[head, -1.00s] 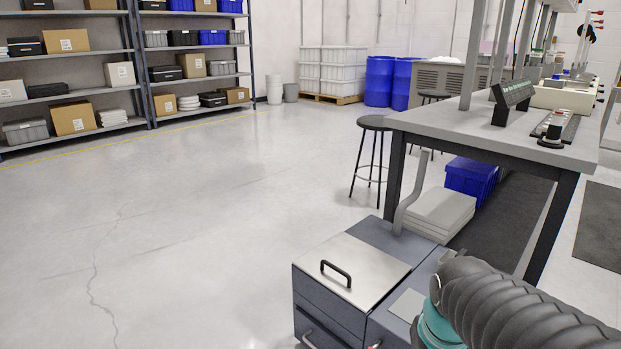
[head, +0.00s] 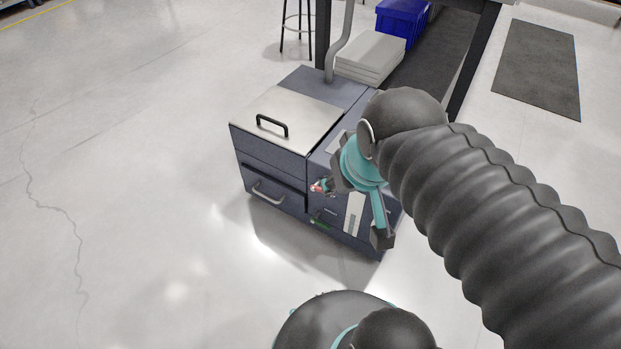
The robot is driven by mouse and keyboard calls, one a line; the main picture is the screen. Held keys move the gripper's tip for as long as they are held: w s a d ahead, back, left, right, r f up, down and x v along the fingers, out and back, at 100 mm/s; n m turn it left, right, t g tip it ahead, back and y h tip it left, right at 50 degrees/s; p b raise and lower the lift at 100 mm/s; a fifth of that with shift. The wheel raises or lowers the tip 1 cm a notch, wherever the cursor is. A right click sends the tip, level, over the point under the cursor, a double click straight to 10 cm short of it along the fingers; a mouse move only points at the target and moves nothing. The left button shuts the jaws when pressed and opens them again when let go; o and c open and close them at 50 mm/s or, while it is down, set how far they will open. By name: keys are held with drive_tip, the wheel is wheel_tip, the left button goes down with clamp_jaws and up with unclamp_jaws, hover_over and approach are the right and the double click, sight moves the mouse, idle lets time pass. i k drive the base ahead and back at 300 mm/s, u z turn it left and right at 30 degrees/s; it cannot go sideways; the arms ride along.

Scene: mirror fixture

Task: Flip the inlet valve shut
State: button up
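A dark blue-grey cabinet unit (head: 275,170) stands on the floor at the middle of the head view. On the right part of its front is a small fitting with a red tip (head: 317,187). Below it is a small green-marked part (head: 321,223). Either may be the inlet valve; they are too small to tell which, or how a lever is set. My gripper (head: 361,208) is in front of the cabinet's right part, just right of these fittings. Its fingers look spread apart, with nothing seen between them. My wrist and gripper hide some of the panel.
The cabinet has a steel lid with a black handle (head: 271,126) and a drawer handle (head: 266,194). A grey pipe rises behind it. A workbench leg, pale stacked slabs (head: 369,58) and a blue crate (head: 402,18) are behind. Floor at left is clear.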

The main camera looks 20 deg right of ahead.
sight(314, 188)
drive_tip(key=u, duration=1.3)
drive_tip(key=k, duration=0.7)
drive_tip(key=z, duration=0.55)
